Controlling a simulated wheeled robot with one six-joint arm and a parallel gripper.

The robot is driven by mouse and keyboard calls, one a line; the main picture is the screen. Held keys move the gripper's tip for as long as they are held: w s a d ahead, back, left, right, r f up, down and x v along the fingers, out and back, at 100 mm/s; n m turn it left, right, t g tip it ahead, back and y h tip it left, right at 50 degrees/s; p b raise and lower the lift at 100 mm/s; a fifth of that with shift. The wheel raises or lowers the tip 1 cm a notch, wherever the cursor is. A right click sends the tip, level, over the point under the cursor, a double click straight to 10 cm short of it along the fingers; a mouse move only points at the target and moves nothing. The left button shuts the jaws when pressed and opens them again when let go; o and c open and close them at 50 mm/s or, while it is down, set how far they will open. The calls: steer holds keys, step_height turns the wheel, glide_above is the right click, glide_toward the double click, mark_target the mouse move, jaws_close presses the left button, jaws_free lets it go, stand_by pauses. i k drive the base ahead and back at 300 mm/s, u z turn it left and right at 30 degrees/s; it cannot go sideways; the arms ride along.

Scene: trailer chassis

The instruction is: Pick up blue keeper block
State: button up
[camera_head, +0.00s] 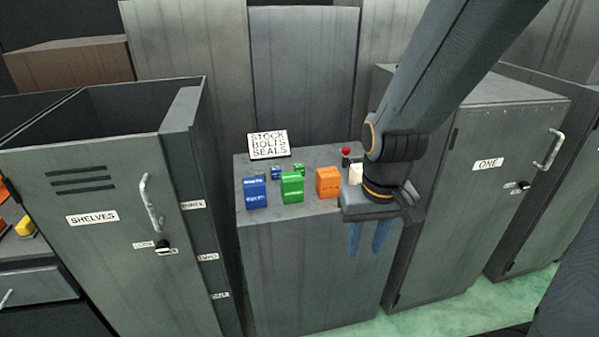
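A larger blue block (255,193) with pale lettering stands near the left front edge of the grey cabinet top. A smaller blue block (276,173) stands behind it to the right. The lettering is too small to read, so I cannot tell which is the keeper block. My gripper (369,240) points down at the right front of the cabinet, to the right of both blue blocks and apart from them. Its two bluish fingers are spread, with nothing visible between them.
A larger green block (292,188), a smaller green block (299,169), an orange block (328,182) and a partly hidden white block (356,174) share the cabinet top (312,157). A red-topped knob (346,153) and a sign (268,144) stand behind. Taller lockers flank it.

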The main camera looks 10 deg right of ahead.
mark_target(275, 171)
steer(key=z, duration=0.1)
steer(key=i, duration=1)
steer(key=u, duration=0.25)
